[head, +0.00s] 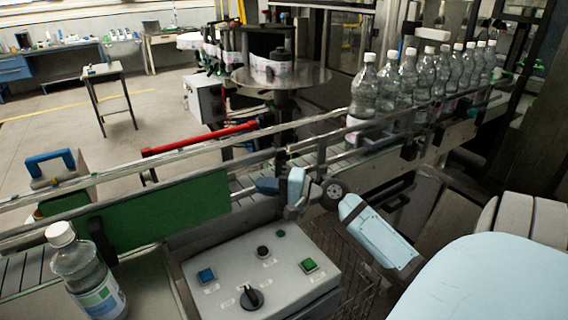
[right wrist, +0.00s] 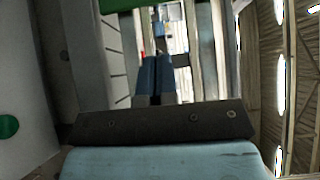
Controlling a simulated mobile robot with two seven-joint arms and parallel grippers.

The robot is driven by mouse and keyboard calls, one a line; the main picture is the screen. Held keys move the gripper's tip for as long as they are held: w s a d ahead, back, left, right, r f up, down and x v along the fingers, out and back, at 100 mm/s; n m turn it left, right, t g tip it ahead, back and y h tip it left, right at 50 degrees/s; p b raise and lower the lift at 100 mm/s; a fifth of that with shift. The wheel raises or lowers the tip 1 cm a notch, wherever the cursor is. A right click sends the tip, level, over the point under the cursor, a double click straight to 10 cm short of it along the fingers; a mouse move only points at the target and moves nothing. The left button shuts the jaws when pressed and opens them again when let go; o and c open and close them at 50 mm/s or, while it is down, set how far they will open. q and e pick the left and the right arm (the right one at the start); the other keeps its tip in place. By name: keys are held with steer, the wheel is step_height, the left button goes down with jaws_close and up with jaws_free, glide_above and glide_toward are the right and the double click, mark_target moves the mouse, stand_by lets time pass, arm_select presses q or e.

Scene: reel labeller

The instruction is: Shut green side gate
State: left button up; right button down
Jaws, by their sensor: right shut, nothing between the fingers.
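The green side gate (head: 165,212) is a flat upright panel along the near side of the conveyor in the head view. I cannot tell whether it is fully shut. A green strip of it (right wrist: 122,4) shows at the top edge of the right wrist view. My right gripper (head: 268,186) is just right of the gate's right end, by the conveyor's near edge. Its blue fingers (right wrist: 157,75) are together with nothing between them. I cannot tell whether they touch the gate. My left gripper is not in view.
A grey control box (head: 262,272) with buttons and a knob stands below the gripper. A clear bottle (head: 85,272) stands at the front left. Several bottles (head: 390,85) stand on the conveyor at the right. A red bar (head: 200,138) lies beyond the rails (head: 110,178).

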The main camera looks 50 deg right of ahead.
steer(key=w+a, duration=0.1)
steer(key=w+a+p, duration=0.1)
steer(key=a, duration=0.1)
steer(key=a+p, duration=0.1)
steer(key=shift+w+a, duration=0.4)
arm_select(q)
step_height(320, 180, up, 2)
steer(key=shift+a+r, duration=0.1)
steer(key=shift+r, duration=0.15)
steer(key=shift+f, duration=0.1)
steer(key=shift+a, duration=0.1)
arm_select(e)
steer(key=shift+a, duration=0.15)
